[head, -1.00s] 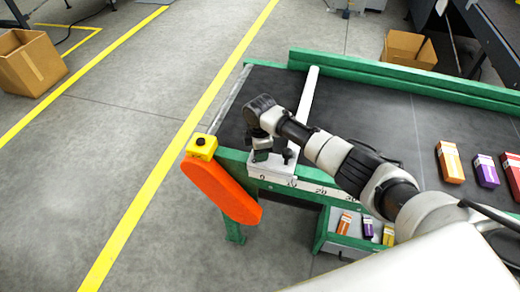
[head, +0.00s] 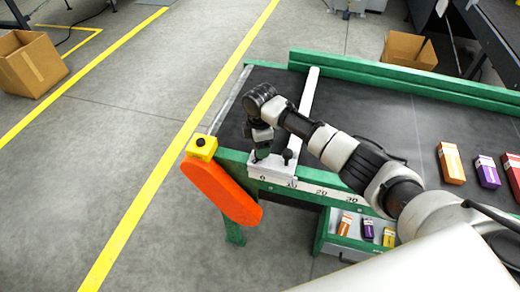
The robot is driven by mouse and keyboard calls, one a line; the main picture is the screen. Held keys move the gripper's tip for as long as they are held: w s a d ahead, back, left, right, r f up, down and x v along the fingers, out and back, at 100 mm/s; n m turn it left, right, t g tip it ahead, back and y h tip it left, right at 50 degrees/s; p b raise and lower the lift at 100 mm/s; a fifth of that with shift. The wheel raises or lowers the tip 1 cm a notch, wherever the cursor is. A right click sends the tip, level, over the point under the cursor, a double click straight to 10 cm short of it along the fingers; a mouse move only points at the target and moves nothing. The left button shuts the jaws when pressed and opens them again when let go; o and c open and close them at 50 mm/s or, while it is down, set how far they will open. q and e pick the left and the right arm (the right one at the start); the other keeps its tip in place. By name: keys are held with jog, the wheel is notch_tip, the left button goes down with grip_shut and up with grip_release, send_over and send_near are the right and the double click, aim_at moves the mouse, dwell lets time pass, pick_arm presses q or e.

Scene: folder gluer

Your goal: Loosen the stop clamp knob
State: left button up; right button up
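The stop clamp is a white block (head: 278,170) on the near green rail of the belt table, with a long white bar (head: 309,95) running from it across the dark belt. A small black knob (head: 288,154) stands on the block. My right arm comes in from the lower right, and its gripper (head: 262,152) points down over the left part of the block, left of the knob and apart from it in the picture. Its fingertips are small and dark, so their opening is unclear. My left gripper is out of view.
A ruler strip (head: 325,192) runs along the near rail. A yellow box with a black button (head: 201,147) and an orange guard (head: 222,192) are at the table's left end. Several small cartons (head: 451,163) lie on the belt at right. The floor at left is mostly clear.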

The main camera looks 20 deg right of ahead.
notch_tip(320, 180, up, 7)
jog(key=b, duration=0.1)
jog(key=shift+r, duration=0.2)
jog(key=shift+f, duration=0.15)
